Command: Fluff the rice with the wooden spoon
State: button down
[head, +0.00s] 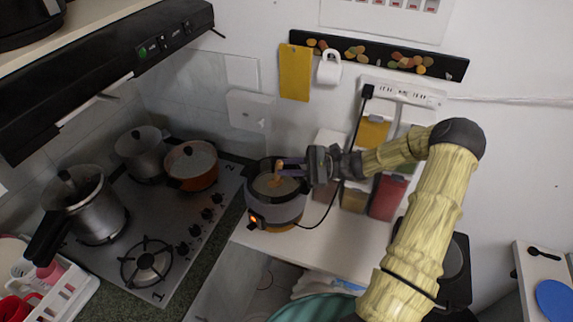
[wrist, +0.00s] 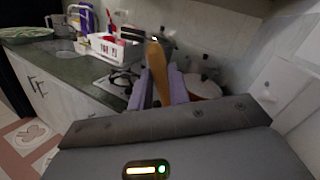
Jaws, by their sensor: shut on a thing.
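My gripper (head: 291,167) is shut on the wooden spoon (head: 275,181), above the open rice cooker (head: 277,211). The spoon's lower part reaches into the cooker, over or in its pale contents, which I take to be the rice (head: 266,186). I cannot tell if the spoon touches the rice. In the wrist view, the spoon's handle (wrist: 157,75) stands up between the two purple-grey fingers (wrist: 162,92). The cooker is not visible in the wrist view. An orange light glows on the cooker's front.
An orange pot (head: 191,166) and several metal pots stand on the hob (head: 190,240) at left. Spice dispensers (head: 387,196) are close right of the cooker, with a black cord hanging between. A white rack (wrist: 117,48) stands beyond the hob.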

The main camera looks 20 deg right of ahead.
jog(key=s+r+p, duration=0.1)
jog(key=r+p, duration=0.1)
jog(key=r, duration=0.1)
jog(key=s+r+p, duration=0.1)
jog(key=r, duration=0.1)
jog(key=shift+s+a+p, duration=0.1)
jog(key=shift+s+p, duration=0.2)
jog(key=shift+p, duration=0.1)
dwell(0.5)
notch_tip(320, 180, up, 5)
jog(key=p, duration=0.4)
dwell(0.6)
